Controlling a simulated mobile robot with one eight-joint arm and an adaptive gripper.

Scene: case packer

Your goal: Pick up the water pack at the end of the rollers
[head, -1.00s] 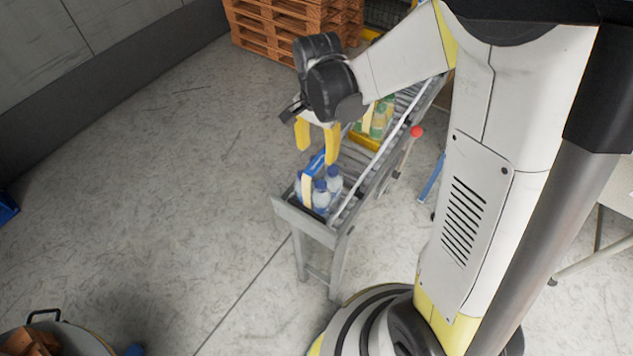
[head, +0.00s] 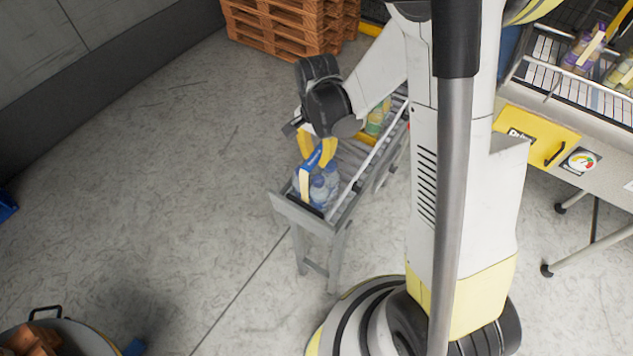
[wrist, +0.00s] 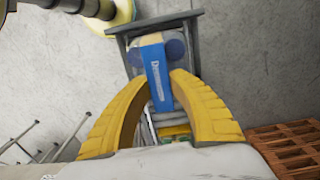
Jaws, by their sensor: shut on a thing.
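The water pack (head: 322,189) is a group of clear bottles with blue caps under a blue and cream carrier strip. It stands at the near end of the roller conveyor (head: 310,221), against the end plate. My gripper (head: 317,160) is above it, pointing down, with its yellow fingers shut on the upright blue handle of the strip. In the wrist view the fingertips (wrist: 162,78) press on both sides of the blue handle (wrist: 157,72), and bottles show beyond it. The pack appears still down on the rollers.
Another pack with green and yellow (head: 376,120) stands farther up the rollers, partly hidden by my arm. Wooden pallets (head: 290,25) are stacked at the back. A machine with a yellow panel (head: 535,135) stands at the right.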

